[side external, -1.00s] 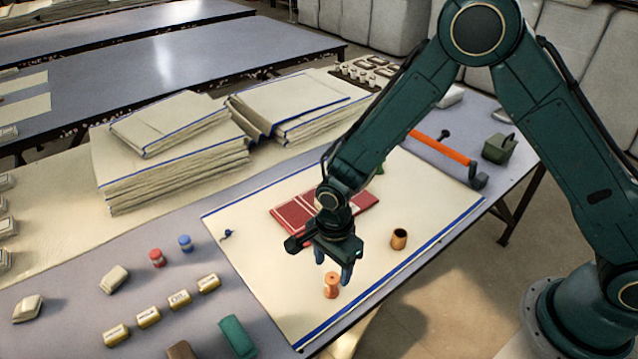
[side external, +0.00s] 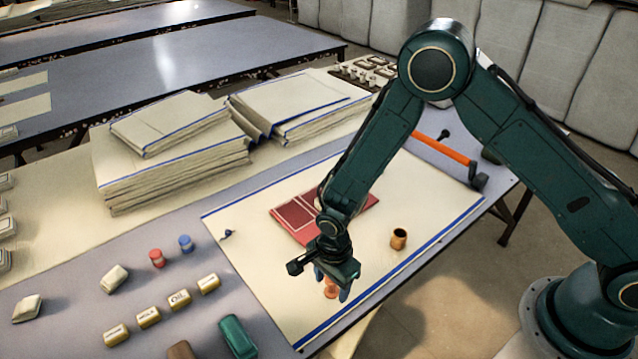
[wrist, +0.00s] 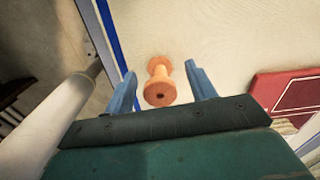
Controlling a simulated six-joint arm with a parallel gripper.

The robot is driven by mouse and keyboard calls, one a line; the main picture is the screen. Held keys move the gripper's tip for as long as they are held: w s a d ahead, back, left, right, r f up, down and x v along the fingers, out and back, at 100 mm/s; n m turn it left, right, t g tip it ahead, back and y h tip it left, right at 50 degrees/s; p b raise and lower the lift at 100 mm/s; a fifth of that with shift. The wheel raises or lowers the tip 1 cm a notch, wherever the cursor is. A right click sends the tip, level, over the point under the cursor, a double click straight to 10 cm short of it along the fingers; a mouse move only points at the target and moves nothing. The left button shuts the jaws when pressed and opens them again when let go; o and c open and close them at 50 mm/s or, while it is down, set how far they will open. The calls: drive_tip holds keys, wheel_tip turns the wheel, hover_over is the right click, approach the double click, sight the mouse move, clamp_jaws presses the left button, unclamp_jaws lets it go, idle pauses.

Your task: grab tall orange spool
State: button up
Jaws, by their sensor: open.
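The tall orange spool (side external: 330,291) stands upright on the cream cloth (side external: 440,200), close to its blue-striped near edge. My gripper (side external: 332,284) is low over it in the side view and hides its upper part. In the wrist view, the orange spool (wrist: 160,84) lies between the two blue fingers of my gripper (wrist: 161,88), with a gap on each side. My gripper is open and empty. I cannot tell whether the fingertips are down beside the spool or still above it.
A shorter orange-brown spool (side external: 399,239) stands to the right on the cloth. A red folded piece (side external: 297,217) lies behind my gripper, and it also shows in the wrist view (wrist: 290,90). Folded cloth stacks (side external: 175,165) are at the back left; several small labelled rolls (side external: 179,299) lie front left.

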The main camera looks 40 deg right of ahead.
drive_tip(key=shift+f, duration=0.4)
drive_tip(key=shift+c, duration=0.3)
drive_tip(key=c, duration=1)
